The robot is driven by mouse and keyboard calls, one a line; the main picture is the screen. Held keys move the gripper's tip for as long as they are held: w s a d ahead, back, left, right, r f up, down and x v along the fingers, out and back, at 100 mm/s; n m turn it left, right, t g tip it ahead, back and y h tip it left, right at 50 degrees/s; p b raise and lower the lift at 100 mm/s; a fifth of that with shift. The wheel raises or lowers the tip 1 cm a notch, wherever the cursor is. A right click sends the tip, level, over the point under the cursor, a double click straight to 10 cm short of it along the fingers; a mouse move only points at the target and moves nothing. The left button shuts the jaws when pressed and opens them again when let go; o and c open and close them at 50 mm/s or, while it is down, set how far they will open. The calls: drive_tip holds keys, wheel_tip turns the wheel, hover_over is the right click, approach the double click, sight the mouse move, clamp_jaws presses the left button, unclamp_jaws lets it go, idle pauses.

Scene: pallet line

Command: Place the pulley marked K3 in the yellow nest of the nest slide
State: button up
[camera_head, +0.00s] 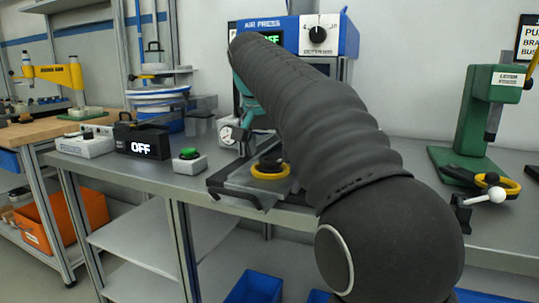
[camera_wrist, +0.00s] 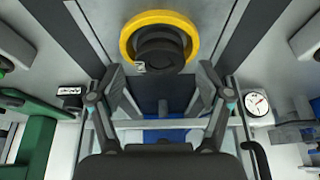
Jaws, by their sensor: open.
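A dark stepped pulley (camera_head: 269,161) stands upright inside the yellow ring-shaped nest (camera_head: 270,175) of the nest slide (camera_head: 232,188), in front of the air press. In the wrist view the pulley (camera_wrist: 160,50) is within the yellow nest (camera_wrist: 128,40) at top centre. A small pale tag shows on its lower left side, but its mark is too small to read. My gripper (camera_wrist: 160,78) is open and empty, its two fingers spread apart and clear of the pulley. In the head view my arm hides most of the gripper.
The blue air press (camera_head: 345,38) stands behind the slide. A green-button box (camera_head: 190,162), a dial gauge (camera_head: 227,135) and a box reading OFF (camera_head: 142,143) are to the left. A green press (camera_head: 472,125) stands at right.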

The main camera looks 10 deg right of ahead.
drive_tip(key=p+v, duration=0.2)
drive_tip(key=v, duration=0.8)
drive_tip(key=shift+r, duration=0.15)
idle(0.9)
